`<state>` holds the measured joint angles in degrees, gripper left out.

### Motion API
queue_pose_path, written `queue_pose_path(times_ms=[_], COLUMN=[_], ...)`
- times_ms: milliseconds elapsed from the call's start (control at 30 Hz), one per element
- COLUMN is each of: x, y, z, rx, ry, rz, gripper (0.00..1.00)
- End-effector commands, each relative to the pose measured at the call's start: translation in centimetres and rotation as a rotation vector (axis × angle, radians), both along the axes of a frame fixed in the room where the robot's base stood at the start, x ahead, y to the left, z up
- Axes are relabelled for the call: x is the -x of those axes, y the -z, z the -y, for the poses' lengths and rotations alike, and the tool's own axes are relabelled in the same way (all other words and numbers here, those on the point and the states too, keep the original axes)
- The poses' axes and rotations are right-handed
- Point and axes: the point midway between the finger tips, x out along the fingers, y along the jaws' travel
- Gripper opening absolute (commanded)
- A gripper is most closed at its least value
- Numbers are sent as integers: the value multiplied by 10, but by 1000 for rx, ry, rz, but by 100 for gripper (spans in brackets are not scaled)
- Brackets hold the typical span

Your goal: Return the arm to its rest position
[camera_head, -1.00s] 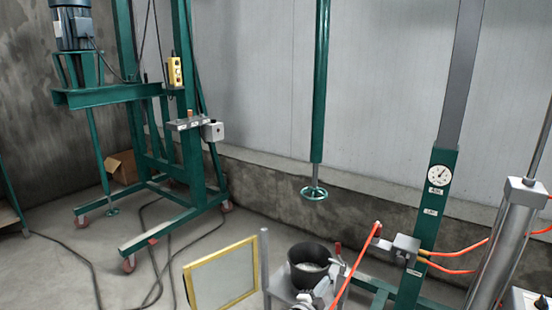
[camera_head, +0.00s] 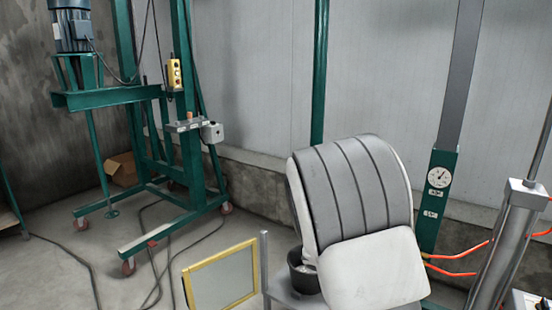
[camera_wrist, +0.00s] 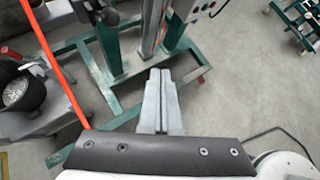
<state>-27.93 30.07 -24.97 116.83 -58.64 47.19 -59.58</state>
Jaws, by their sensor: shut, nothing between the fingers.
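My gripper (camera_wrist: 161,78) shows in the wrist view with its two grey fingers together and nothing between them. It points over the concrete floor and the green base frame (camera_wrist: 120,72), apart from both as far as I can see. A large grey-and-white link of my arm (camera_head: 355,215) fills the middle right of the head view. It hides the handwheel and most of the stand behind it. The gripper itself is not visible in the head view.
A black bucket (camera_head: 303,272) stands on a grey stand, partly covered; it also shows in the wrist view (camera_wrist: 22,90). A yellow-framed panel (camera_head: 222,277) leans beside it. A green wheeled mixer frame (camera_head: 190,150) stands left. An orange hose (camera_wrist: 52,62) runs near the bucket. Open floor lies right (camera_wrist: 250,85).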

Motion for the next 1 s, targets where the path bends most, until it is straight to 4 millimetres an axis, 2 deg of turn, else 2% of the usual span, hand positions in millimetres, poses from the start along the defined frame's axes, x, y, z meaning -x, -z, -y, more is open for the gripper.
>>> queue_pose_path(times_ms=[33,367,700,1000], x=[10,76,142,197], y=[-10,-59,-108,-143], z=[0,-21,-56,-91], rx=[-64,-435,-779,-1046], ry=[72,539,1004,1383], rz=[64,426,732,937], gripper=[0,0,0,0])
